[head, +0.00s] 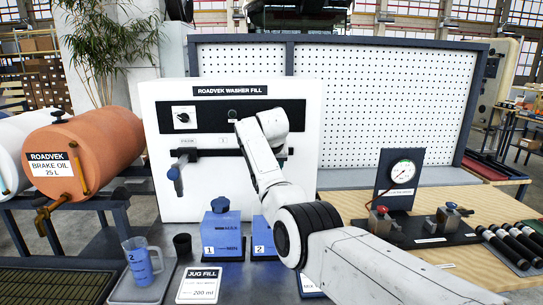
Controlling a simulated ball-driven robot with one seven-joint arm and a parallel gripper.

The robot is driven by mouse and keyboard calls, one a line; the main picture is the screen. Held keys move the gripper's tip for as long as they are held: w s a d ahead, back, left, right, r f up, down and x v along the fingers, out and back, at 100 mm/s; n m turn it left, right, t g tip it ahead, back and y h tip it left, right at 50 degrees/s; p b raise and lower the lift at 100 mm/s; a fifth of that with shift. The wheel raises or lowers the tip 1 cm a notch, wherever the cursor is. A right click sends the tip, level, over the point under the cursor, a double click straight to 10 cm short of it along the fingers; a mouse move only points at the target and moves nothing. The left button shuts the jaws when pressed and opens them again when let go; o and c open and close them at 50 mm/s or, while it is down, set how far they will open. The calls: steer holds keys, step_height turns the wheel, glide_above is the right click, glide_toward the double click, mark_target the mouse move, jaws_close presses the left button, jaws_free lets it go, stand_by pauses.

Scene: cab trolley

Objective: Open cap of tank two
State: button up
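Tank two (260,238) is a blue box with a white label "2". It stands on the bench right of tank one, and my arm covers its right side. I cannot make out its cap behind my arm. My arm comes in from the lower right, rises in front of tank two and bends at the wrist before the washer fill panel. My gripper's fingers are hidden behind the arm, so their state does not show.
The white washer fill panel (160,205) stands behind the tanks, with a blue-handled nozzle (174,172). A jug (140,262) and a black cup (182,245) are left of tank one. A gauge stand (402,172) is at right. An orange drum (110,145) is at left.

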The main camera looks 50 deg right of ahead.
steer(key=b+v, duration=0.1)
steer(key=v, duration=0.6)
steer(key=shift+r, duration=0.2)
steer(key=shift+s, duration=0.1)
steer(key=s+a+f+n+y, duration=0.1)
steer(key=s+a+f+n, duration=0.25)
steer(key=a+f, duration=0.9)
steer(key=s+a+f+n+y, duration=0.15)
steer(key=s+a+f, duration=0.35)
steer(key=a+f, duration=0.7)
steer(key=s+a+f+n+y, duration=0.1)
steer(key=s+a+f+n, duration=0.1)
steer(key=s+a+f, duration=0.6)
steer(key=s+a+f+n+y, duration=0.25)
steer(key=s+a, duration=0.25)
steer(key=s, duration=0.8)
steer(key=s+f+g, duration=0.3)
steer(key=s+f, duration=0.2)
steer(key=s, duration=0.6)
steer(key=shift+d+f+g+h, duration=0.25)
steer(key=shift+d+g+h, duration=0.05)
steer(key=shift+d, duration=0.1)
